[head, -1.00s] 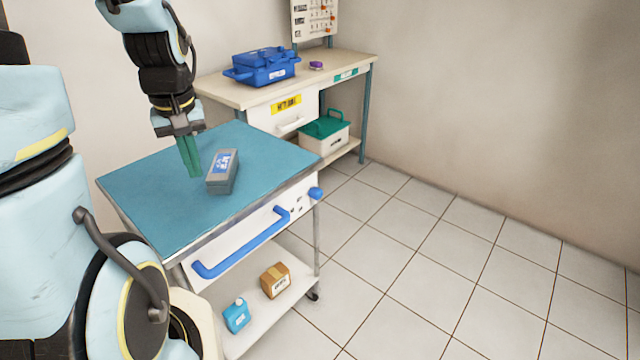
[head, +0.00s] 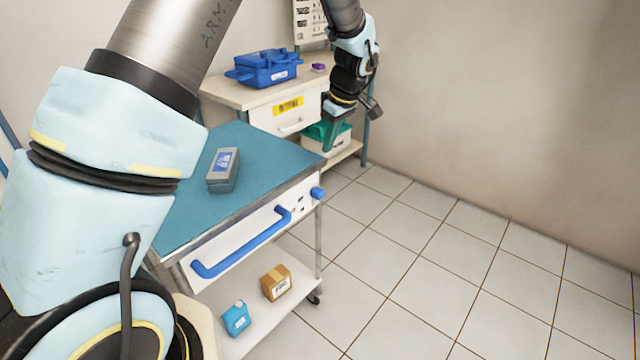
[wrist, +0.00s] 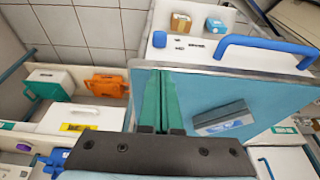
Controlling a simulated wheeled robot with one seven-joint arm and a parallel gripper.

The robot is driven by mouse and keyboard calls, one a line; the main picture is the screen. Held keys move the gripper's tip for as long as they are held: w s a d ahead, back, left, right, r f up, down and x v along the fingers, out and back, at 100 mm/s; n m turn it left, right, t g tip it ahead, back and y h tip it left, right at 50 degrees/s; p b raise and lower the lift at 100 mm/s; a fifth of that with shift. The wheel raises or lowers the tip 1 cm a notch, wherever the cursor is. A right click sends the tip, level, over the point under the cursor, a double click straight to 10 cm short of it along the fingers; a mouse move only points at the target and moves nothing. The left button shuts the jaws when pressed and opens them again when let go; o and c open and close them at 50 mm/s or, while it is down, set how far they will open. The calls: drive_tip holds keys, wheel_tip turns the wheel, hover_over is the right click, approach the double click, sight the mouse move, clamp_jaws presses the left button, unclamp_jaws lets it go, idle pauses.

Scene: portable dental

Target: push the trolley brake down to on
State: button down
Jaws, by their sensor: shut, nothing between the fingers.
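The trolley (head: 245,137) has a teal top and a white front panel. A blue knob-like lever (head: 317,192) sticks out at the panel's right end, beside small dark marks; it appears to be the brake. The lever also shows in the wrist view (wrist: 159,40), beyond my fingertips. My gripper (head: 331,130) is raised past the trolley's right back corner, in front of the bench in the head view. Its green fingers (wrist: 159,78) are shut and empty, apart from the lever. I cannot read the lever's setting.
A blue handle (head: 240,246) crosses the trolley front. A grey case (head: 222,170) lies on top. A bench (head: 235,92) stands behind; the floor (head: 430,260) at right is clear.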

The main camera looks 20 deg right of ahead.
sight(321, 193)
drive_tip(key=shift+f, duration=0.1)
drive_tip(key=p+x, duration=0.1)
drive_tip(key=x, duration=0.3)
drive_tip(key=p+x, duration=0.1)
drive_tip(key=x, duration=0.3)
drive_tip(key=p+x, duration=0.1)
drive_tip(key=x, duration=0.4)
drive_tip(key=shift+s+d+f, duration=0.1)
drive_tip(key=shift+s+d, duration=0.1)
drive_tip(key=shift+s, duration=0.25)
drive_tip(key=shift+f, duration=0.4)
wheel_tip(321, 193, down, 5)
drive_tip(key=b, duration=0.3)
drive_tip(key=shift+r+b, duration=0.2)
drive_tip(key=shift+b, duration=0.15)
